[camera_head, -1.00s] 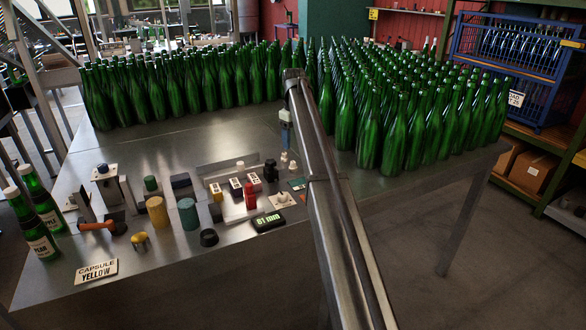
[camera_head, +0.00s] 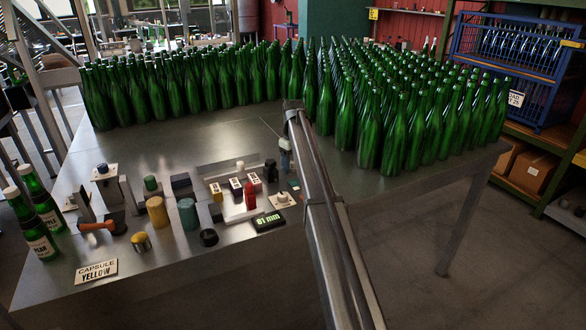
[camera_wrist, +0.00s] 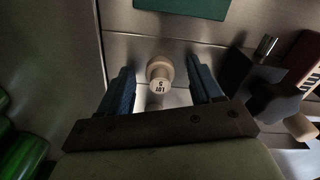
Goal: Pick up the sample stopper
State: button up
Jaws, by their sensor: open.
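The fingers are apart, with a visible gap on each side of the stopper. In the head view my gripper (camera_head: 286,158) is low over the table, right of the small black device. My arm and gripper hide most of the stopper there.
A black block (camera_wrist: 242,72) and another beige knob (camera_wrist: 301,127) lie right of the fingers in the wrist view. A green card (camera_wrist: 190,7) is at the top. Dense green bottles (camera_head: 370,130) stand behind and right of my arm. A timer display (camera_head: 269,221) sits in front.

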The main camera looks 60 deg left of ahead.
aim_at(293, 162)
jog(key=shift+c, duration=0.3)
jog(key=c, duration=1.1)
jog(key=shift+o, duration=0.2)
jog(key=shift+r, duration=0.1)
jog(key=shift+r, duration=0.4)
notch_tip(293, 162, up, 8)
jog(key=shift+f, duration=0.2)
jog(key=s+d+r+n, duration=0.1)
jog(key=s+d, duration=0.1)
jog(key=s, duration=0.9)
jog(key=s+d+r+n, duration=0.1)
jog(key=s+d+r, duration=0.15)
jog(key=s, duration=0.85)
jog(key=s+d+f+m, duration=0.2)
jog(key=s+d, duration=0.2)
jog(key=d, duration=0.4)
jog(key=shift+d, duration=0.2)
